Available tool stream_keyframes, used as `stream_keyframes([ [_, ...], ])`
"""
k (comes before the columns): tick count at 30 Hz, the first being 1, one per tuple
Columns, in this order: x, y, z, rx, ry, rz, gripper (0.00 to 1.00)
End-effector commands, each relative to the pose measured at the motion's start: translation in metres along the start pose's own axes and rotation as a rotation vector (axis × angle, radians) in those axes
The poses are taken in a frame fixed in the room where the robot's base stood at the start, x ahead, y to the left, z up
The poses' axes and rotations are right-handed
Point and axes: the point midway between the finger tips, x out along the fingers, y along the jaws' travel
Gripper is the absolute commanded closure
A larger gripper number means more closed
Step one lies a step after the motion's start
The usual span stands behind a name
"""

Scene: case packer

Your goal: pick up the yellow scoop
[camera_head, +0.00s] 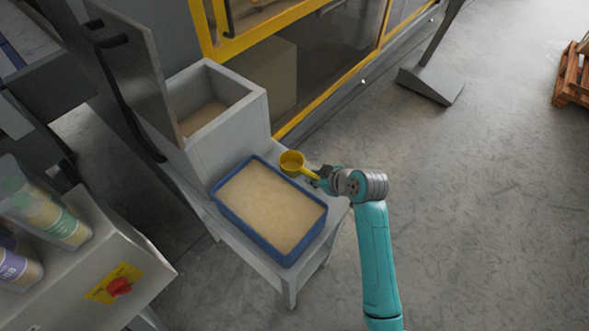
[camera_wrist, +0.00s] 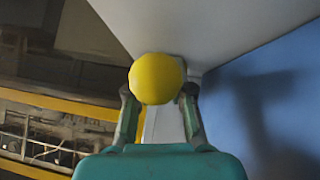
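The yellow scoop (camera_head: 291,161) is at the far right corner of the blue tray (camera_head: 233,218), its bowl facing up and its short handle pointing toward my gripper. My gripper (camera_head: 319,178) is right at the handle end in the head view. In the wrist view the scoop's round bowl (camera_wrist: 156,79) shows straight ahead, between and beyond the fingertips. The two fingers of my gripper (camera_wrist: 158,103) stand apart with a visible gap. The handle is hidden in the wrist view, and I cannot tell whether a finger touches it.
The blue tray, filled with tan powder, stands on a grey table (camera_head: 255,262). A grey hopper (camera_head: 228,118) with an open lid rises behind it. A yellow-framed machine (camera_head: 330,95) stands beyond. A panel with a red button (camera_head: 119,287) is at lower left.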

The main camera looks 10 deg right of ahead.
Motion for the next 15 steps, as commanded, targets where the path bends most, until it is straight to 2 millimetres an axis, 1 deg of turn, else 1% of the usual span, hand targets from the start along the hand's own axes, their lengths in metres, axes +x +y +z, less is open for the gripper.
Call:
stream_keyframes([
  [10,-0.001,0.000,-0.001,0.000,0.000,0.000,1.00],
  [13,-0.005,0.002,-0.005,-0.001,0.001,0.001,1.00],
  [15,-0.011,0.004,-0.012,-0.002,0.003,0.002,1.00],
])
